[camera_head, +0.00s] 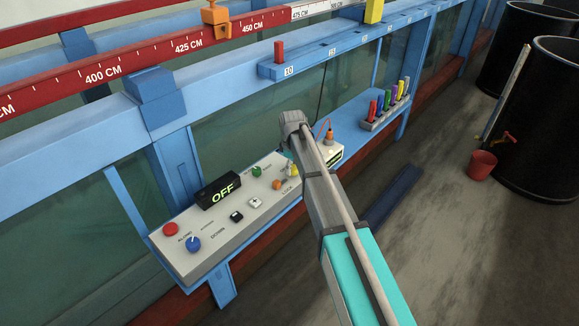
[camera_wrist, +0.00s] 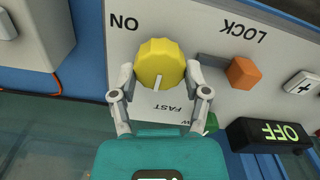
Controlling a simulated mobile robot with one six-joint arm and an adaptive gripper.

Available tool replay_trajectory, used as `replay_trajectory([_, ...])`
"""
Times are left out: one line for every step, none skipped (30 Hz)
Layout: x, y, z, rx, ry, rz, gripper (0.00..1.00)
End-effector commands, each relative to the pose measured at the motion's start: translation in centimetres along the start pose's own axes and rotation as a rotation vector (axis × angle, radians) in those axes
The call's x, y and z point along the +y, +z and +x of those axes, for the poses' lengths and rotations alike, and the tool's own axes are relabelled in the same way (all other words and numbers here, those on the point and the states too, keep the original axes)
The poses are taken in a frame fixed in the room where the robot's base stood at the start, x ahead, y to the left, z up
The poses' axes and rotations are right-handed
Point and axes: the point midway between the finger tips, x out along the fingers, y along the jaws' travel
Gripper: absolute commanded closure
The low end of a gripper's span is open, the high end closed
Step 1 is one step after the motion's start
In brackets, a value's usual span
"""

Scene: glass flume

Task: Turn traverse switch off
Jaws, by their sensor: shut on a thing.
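The wrist view shows a round yellow knob (camera_wrist: 159,65) on a pale panel (camera_wrist: 220,15), with the word ON beside it. A white pointer line on the knob runs towards my palm. My gripper (camera_wrist: 160,75) has one finger on each side of the knob and is shut on it. In the head view the yellow knob (camera_head: 293,170) is partly hidden by my arm, and my fingers cannot be made out. A black display (camera_head: 219,191) on the control box reads OFF; it also shows in the wrist view (camera_wrist: 270,134).
An orange knob (camera_wrist: 242,73) by the word LOCK and a white plus button (camera_wrist: 302,84) lie right of the yellow knob. A green knob (camera_wrist: 211,123) is close to my right finger. The box also bears a red button (camera_head: 170,229) and a blue knob (camera_head: 193,243).

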Motion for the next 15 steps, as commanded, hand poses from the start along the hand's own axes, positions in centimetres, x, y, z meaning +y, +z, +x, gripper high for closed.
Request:
replay_trajectory([0.13,0.07,0.01,-0.002,0.003,-0.001,0.36])
replay_trajectory([0.13,0.07,0.01,-0.002,0.003,-0.001,0.30])
replay_trajectory([0.13,0.07,0.01,-0.001,0.003,0.000,0.23])
replay_trajectory([0.12,0.06,0.01,-0.001,0.002,0.000,0.17])
replay_trajectory([0.11,0.06,0.01,-0.001,0.002,0.000,0.12])
replay_trajectory([0.10,0.05,0.01,-0.001,0.002,0.000,0.05])
replay_trajectory([0.10,0.05,0.01,-0.001,0.002,0.000,0.05])
replay_trajectory([0.08,0.04,0.01,-0.001,0.002,0.000,0.05])
replay_trajectory([0.07,0.04,0.01,-0.001,0.001,0.000,0.05])
replay_trajectory([0.07,0.03,0.00,-0.001,0.001,0.000,0.05])
replay_trajectory([0.06,0.03,0.00,-0.001,0.001,0.000,0.05])
replay_trajectory([0.05,0.03,0.00,-0.001,0.001,0.000,0.05])
replay_trajectory([0.05,0.02,0.00,-0.001,0.001,0.000,0.05])
replay_trajectory([0.04,0.02,0.00,-0.001,0.001,0.000,0.05])
replay_trajectory([0.04,0.02,0.00,-0.001,0.001,0.000,0.05])
